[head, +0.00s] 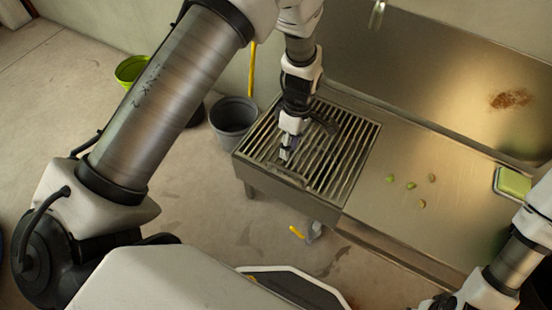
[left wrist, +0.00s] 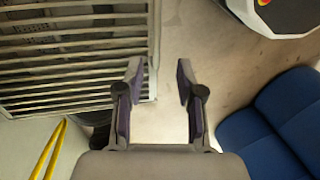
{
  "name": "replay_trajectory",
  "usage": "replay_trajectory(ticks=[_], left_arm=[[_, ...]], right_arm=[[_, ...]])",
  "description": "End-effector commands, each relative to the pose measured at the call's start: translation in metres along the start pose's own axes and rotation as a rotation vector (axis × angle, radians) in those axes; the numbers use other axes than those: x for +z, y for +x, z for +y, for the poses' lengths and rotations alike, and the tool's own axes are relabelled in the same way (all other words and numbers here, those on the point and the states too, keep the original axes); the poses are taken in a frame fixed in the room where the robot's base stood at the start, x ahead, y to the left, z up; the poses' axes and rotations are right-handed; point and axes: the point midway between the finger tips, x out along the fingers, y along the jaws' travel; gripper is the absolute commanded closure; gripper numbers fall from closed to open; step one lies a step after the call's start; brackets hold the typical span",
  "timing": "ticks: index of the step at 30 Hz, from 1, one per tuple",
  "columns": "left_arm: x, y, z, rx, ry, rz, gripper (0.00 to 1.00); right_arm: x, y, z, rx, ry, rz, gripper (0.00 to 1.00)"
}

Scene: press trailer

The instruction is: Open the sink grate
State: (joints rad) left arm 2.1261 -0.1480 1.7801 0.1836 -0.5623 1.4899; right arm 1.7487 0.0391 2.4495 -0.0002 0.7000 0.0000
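The sink grate (head: 343,153) is a metal frame with slanting bars, at the left end of the steel sink unit. It appears to lie flat. My left gripper (head: 286,152) is over its near left part in the head view. In the left wrist view the gripper (left wrist: 160,72) is open, with nothing between its fingers. The left fingertip overlaps the edge of the grate (left wrist: 70,42) there, and the other is over bare floor. I cannot tell whether the fingers touch the grate. My right arm enters at the lower right of the head view; its gripper is out of frame.
A steel counter (head: 385,215) with several small green pieces adjoins the grate on the right. A green sponge (head: 514,183) sits in a tray. A grey bucket (head: 233,121) stands left of the grate. Blue seats (left wrist: 280,125) show in the left wrist view.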

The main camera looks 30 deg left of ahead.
Motion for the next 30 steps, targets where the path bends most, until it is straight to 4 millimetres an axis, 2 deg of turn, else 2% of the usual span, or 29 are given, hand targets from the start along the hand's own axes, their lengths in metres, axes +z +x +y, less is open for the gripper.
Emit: replay_trajectory(ticks=[1, 5, 15, 19, 25, 26, 27, 29, 30], left_arm=[[0.000, 0.008, 0.005, 0.012, 0.002, 0.003, 0.63], [0.000, 0.010, 0.006, 0.019, 0.003, 0.002, 0.63], [0.000, 0.071, 0.006, 0.016, 0.004, 0.002, 0.63], [0.000, 0.080, 0.006, 0.018, 0.004, 0.002, 0.63], [0.000, 0.080, 0.006, 0.018, 0.004, 0.002, 0.63], [0.000, 0.080, 0.006, 0.018, 0.004, 0.002, 0.66], [0.000, 0.080, 0.006, 0.018, 0.004, 0.002, 0.80], [0.000, 0.080, 0.006, 0.018, 0.004, 0.002, 1.00], [0.000, 0.080, 0.006, 0.018, 0.004, 0.002, 1.00]], right_arm=[[0.000, 0.014, 0.000, 0.000, 0.002, 0.001, 0.60], [0.000, 0.015, 0.000, 0.000, 0.002, 0.001, 0.60], [0.000, 0.037, 0.000, 0.000, 0.001, 0.001, 0.60], [0.000, 0.039, 0.000, 0.000, 0.001, 0.001, 0.60], [0.000, 0.038, 0.000, 0.000, 0.001, 0.001, 0.60], [0.000, 0.038, 0.000, 0.000, 0.001, 0.001, 0.60], [0.000, 0.038, 0.000, 0.000, 0.001, 0.001, 0.60], [0.000, 0.038, 0.000, 0.000, 0.001, 0.001, 0.60], [0.000, 0.038, 0.000, 0.000, 0.001, 0.001, 0.60]])
